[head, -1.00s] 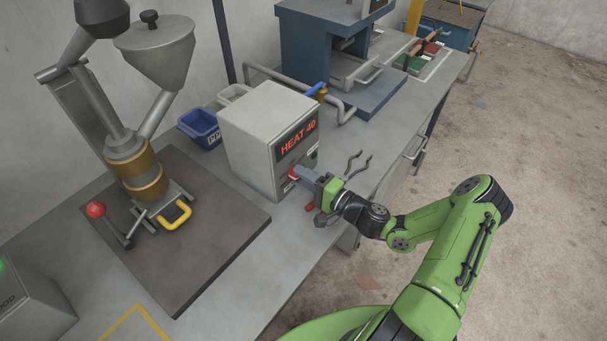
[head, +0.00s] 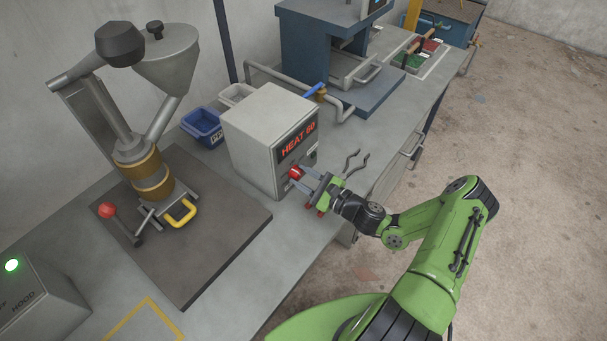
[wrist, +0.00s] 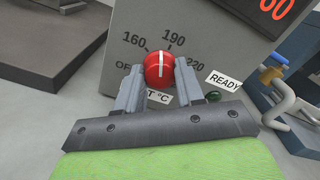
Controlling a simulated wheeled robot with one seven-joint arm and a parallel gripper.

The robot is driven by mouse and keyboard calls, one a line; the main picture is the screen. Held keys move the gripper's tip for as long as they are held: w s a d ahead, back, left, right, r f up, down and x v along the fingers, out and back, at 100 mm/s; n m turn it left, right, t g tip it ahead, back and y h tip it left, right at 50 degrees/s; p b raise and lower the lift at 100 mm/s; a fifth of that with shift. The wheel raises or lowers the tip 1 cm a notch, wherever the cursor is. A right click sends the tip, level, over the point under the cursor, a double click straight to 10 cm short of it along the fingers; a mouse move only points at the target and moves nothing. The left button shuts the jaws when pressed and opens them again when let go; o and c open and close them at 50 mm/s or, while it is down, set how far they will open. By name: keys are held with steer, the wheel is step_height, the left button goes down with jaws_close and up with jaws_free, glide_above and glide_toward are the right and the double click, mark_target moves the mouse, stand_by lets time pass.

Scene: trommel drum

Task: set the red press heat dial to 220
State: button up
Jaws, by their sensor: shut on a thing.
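The red heat dial (head: 296,172) is on the front of a grey box (head: 250,150) whose display (head: 297,140) reads HEAT 60. In the wrist view the dial (wrist: 159,69) has a white line pointing up, between the 160 mark (wrist: 134,39) and the 190 mark (wrist: 174,40). The 220 mark (wrist: 194,62) is to the right of the dial. My gripper (head: 308,180) is at the dial, with one finger on each side. In the wrist view my gripper (wrist: 160,72) is shut on it. OFF is partly hidden by the left finger.
A READY label (wrist: 224,79) and a dark green lamp (wrist: 213,96) are right of the dial.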

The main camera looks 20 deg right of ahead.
steer(key=m+p, duration=0.1)
steer(key=m, duration=0.3)
steer(key=shift+m, duration=0.3)
steer(key=m+p, duration=0.1)
steer(key=m, duration=0.2)
steer(key=shift+d+m, duration=0.1)
steer(key=shift+m, duration=0.2)
steer(key=m, duration=0.4)
steer(key=shift+f+p, duration=0.1)
steer(key=shift+p, duration=0.25)
steer(key=shift+m, duration=1.8)
steer(key=shift+f, duration=0.1)
steer(key=o, duration=1)
steer(key=shift+o, duration=0.2)
steer(key=shift+w, duration=0.1)
